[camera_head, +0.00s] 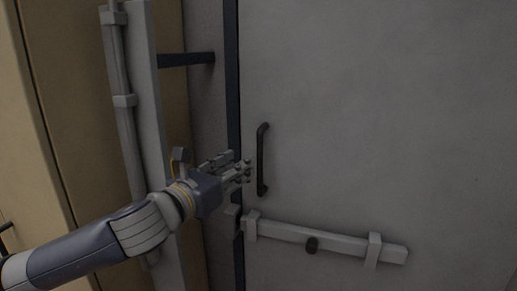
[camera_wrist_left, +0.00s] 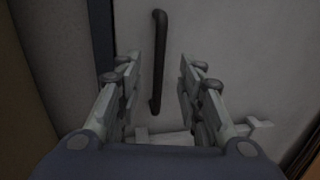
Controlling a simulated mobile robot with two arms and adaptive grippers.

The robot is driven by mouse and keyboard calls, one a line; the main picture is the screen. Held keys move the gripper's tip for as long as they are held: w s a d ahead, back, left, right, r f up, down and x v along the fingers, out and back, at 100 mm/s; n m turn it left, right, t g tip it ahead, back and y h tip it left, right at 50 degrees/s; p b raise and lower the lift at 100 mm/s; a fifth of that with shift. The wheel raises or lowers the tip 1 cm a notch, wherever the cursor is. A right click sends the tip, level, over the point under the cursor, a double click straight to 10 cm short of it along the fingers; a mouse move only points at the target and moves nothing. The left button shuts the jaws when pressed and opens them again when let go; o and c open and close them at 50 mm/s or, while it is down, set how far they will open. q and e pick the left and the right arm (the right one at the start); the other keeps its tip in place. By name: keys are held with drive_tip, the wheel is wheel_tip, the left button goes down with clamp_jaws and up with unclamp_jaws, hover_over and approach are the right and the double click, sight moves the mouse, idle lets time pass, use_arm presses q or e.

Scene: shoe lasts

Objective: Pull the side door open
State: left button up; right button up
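The side door (camera_head: 370,110) is a large grey panel that looks shut against its frame. Its dark vertical handle (camera_head: 261,160) is near the door's left edge. My left gripper (camera_head: 246,172) is just left of the handle in the head view. In the left wrist view my left gripper (camera_wrist_left: 160,85) is open, with its fingers apart on both sides of the handle (camera_wrist_left: 158,65), which shows between them. I cannot tell whether the fingers touch the handle. My right gripper is not in view.
A pale post with a pipe (camera_head: 128,125) and a dark bracket (camera_head: 187,59) stand left of the door. A tan panel (camera_head: 75,120) is at the far left.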

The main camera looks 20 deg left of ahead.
sight(258, 152)
use_arm(q)
drive_tip(key=p+x, duration=0.2)
drive_tip(key=x, duration=0.7)
drive_tip(key=shift+r+p, duration=0.1)
drive_tip(key=shift+p, duration=0.25)
drive_tip(key=shift+x, duration=0.9)
clamp_jaws()
